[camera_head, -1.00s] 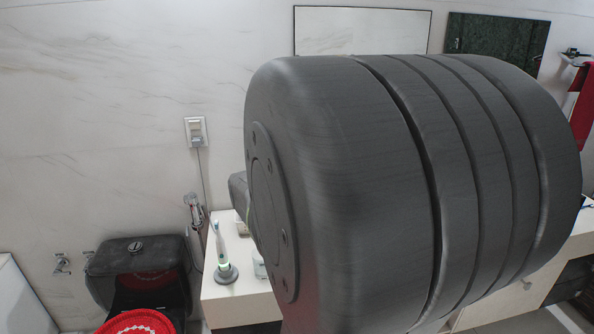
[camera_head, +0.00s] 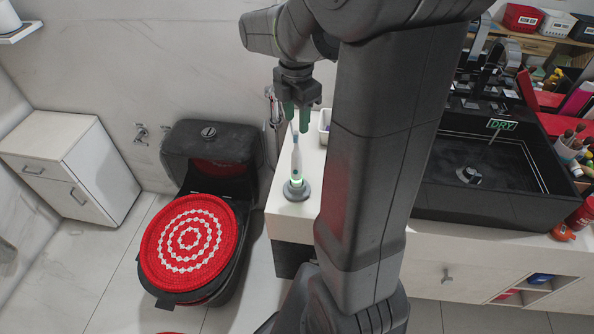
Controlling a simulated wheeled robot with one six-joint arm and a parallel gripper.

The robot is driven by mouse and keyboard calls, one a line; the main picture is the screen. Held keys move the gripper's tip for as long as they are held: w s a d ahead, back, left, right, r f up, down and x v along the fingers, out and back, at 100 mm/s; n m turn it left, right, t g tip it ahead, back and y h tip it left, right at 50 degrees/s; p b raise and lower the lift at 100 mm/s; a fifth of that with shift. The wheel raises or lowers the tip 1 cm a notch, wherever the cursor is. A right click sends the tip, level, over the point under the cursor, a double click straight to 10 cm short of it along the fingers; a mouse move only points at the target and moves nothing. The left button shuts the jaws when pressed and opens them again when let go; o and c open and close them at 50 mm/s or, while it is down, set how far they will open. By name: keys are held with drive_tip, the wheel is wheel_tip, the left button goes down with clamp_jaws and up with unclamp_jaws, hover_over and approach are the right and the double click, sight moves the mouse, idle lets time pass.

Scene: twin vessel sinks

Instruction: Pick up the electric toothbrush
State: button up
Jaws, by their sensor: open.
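The electric toothbrush (camera_head: 296,162) is white and stands upright on a round grey charging base (camera_head: 296,190) with a green glow at its foot. It is on the left end of the white counter (camera_head: 292,224). My gripper (camera_head: 297,122) points down with its two dark green fingers apart. In the picture its fingertips are just above and around the brush head, with nothing seen held. I cannot tell how far the fingers are from the brush in depth.
A small white container (camera_head: 325,125) stands right behind the brush. A black sink (camera_head: 500,180) fills the counter's right. A black toilet (camera_head: 212,150) with a red-and-white round cover (camera_head: 190,238) stands left of the counter. A white cabinet (camera_head: 75,165) is at the far left.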

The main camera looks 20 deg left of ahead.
sight(296, 149)
wheel_tip(296, 149, down, 8)
drive_tip(key=shift+f, duration=0.25)
clamp_jaws()
idle(0.3)
